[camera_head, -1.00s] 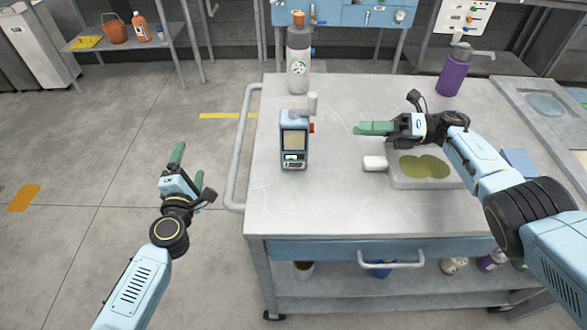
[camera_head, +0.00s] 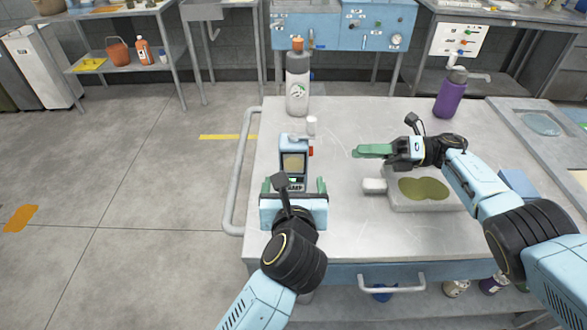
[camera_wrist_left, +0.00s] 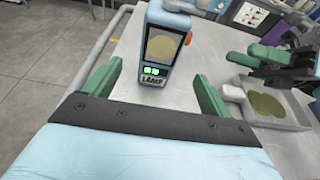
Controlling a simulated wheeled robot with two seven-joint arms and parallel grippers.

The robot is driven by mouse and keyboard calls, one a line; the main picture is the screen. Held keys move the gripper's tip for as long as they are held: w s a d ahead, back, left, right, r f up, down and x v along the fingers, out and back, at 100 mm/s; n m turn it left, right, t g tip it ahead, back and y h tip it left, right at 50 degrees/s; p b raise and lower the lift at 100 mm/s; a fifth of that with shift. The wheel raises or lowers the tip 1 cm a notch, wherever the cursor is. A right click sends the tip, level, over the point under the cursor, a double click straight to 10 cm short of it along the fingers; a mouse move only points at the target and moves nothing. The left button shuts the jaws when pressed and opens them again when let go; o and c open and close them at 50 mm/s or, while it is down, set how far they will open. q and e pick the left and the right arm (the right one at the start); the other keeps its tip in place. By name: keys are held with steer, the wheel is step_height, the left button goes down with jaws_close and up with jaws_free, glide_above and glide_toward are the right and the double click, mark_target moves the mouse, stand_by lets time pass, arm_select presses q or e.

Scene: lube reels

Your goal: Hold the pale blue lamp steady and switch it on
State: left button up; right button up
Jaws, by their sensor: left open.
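The pale blue lamp (camera_head: 294,160) stands upright on the metal workbench, with a yellowish panel on its front and a small red part on its right side. In the left wrist view the lamp (camera_wrist_left: 164,45) shows green lit indicators below its panel. My left gripper (camera_head: 293,185) is open and empty. Its green fingers are spread to either side of the lamp's lower front, and the lamp appears just beyond the fingertips; I see no contact. My right gripper (camera_head: 374,151) is to the right of the lamp, above the bench, pointing left; its finger gap is not clear.
A grey-white bottle (camera_head: 298,88) stands behind the lamp and a purple bottle (camera_head: 451,95) at the back right. A shallow tray (camera_head: 441,202) with a greenish patch lies below my right arm. The workbench (camera_head: 330,225) has a side rail on its left.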

mark_target(294, 169)
arm_select(q)
steer(key=x, duration=1)
steer(key=shift+w+f, duration=0.15)
steer(key=shift+w, duration=0.1)
steer(key=c, duration=1.3)
arm_select(e)
steer(key=shift+c, duration=0.3)
arm_select(q)
steer(key=shift+c, duration=0.2)
arm_select(e)
jaws_close()
